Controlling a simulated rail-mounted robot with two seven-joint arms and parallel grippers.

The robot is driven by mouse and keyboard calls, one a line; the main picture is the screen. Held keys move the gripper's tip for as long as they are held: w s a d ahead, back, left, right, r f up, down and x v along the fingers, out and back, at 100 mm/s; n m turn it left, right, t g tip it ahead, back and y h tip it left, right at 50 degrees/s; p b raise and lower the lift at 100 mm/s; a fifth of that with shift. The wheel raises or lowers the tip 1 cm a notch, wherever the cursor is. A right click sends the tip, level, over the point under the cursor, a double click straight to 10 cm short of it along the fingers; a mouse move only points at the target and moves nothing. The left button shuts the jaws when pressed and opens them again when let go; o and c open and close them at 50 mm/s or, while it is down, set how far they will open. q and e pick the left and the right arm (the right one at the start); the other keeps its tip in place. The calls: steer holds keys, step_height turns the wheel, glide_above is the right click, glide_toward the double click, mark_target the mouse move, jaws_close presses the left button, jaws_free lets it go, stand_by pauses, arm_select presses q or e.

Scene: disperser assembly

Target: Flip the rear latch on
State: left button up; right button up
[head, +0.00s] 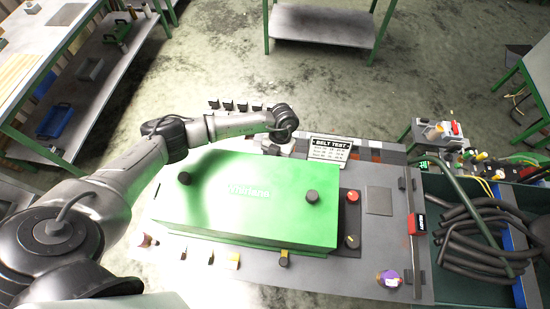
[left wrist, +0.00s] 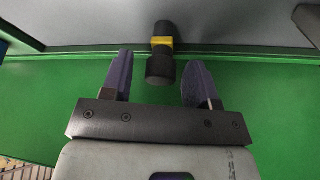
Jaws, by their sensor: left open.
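The green cover (head: 250,205) of the machine lies across the grey bench in the head view. Its edge (left wrist: 60,110) crosses the left wrist view, with a grey surface beyond it. The rear latch (left wrist: 160,66), black with a yellow band, sits at that edge. My left gripper (left wrist: 159,70) is open, with one purple finger on each side of the latch's near black end. A gap shows on both sides, so neither finger appears to touch it. In the head view my left arm reaches over the cover's far side, and its fingertips and the rear latch are hidden. My right gripper is out of view.
A front latch (head: 284,258) sits at the cover's near edge. Black knobs (head: 312,196) stand on the cover. A red knob (head: 352,196) and a purple-topped part (head: 389,279) are to the right. A "BELT TEST" sign (head: 329,148) stands behind. Black hoses (head: 480,235) fill the right bin.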

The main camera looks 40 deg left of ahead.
arm_select(q)
steer(key=b+v, duration=0.1)
steer(key=v, duration=1.3)
steer(key=shift+b, duration=0.35)
steer(key=shift+s, duration=0.1)
steer(key=shift+d, duration=0.1)
